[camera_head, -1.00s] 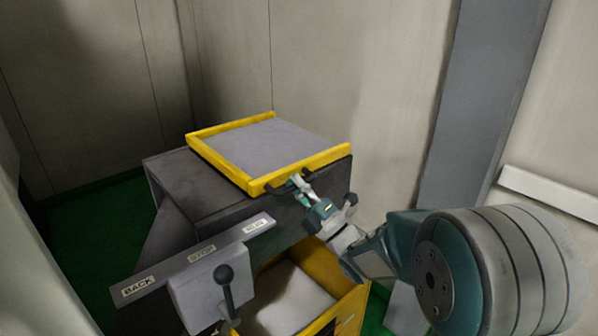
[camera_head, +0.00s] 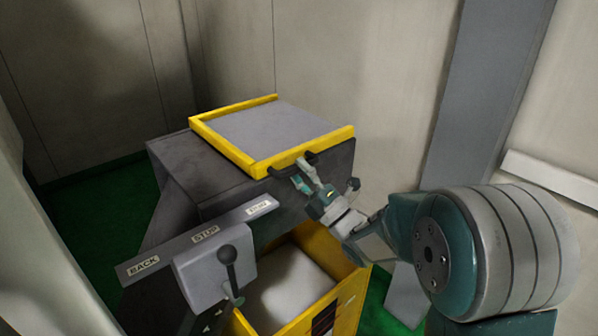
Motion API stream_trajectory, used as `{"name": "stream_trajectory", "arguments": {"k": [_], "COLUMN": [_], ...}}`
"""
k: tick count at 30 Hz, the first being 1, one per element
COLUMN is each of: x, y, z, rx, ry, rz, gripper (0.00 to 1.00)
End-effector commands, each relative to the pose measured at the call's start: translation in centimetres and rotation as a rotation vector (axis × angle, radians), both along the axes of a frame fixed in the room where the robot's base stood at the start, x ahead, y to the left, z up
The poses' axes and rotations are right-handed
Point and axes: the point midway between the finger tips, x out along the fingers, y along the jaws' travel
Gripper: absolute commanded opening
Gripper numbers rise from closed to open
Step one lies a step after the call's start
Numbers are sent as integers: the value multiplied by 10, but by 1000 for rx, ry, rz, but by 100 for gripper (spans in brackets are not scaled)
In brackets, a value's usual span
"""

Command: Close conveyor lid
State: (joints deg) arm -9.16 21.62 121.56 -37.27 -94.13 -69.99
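The conveyor lid is a grey panel with a yellow rim (camera_head: 236,152), lying roughly flat on top of the dark grey conveyor housing (camera_head: 192,178). A dark handle (camera_head: 312,158) is on its front yellow edge, partly hidden by my gripper. My gripper (camera_head: 303,176) is at the front edge of the lid, just below and in front of the handle. Its two fingers look parted, with nothing visible between them. I cannot tell whether a finger touches the handle.
A grey lever box with a black-knobbed lever (camera_head: 227,256) stands in front, beside a strip labelled BACK, STOP and a third word (camera_head: 205,236). A yellow bin (camera_head: 350,290) with a pale inside sits below my gripper. Walls close in behind; green floor shows at left.

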Motion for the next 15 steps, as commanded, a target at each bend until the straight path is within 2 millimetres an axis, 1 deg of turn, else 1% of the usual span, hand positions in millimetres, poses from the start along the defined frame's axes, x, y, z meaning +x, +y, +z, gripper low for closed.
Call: {"name": "stream_trajectory", "arguments": {"k": [4,7,11,15], "x": [-1,-5,-16,-30], "y": [-2,-8,-25,-46], "z": [1,-5,-19,-35], "rx": [1,0,0,0], "ry": [-3,-3,1,1], "rz": [-1,-2,-4,-5], "gripper": [54,54,54,54]}}
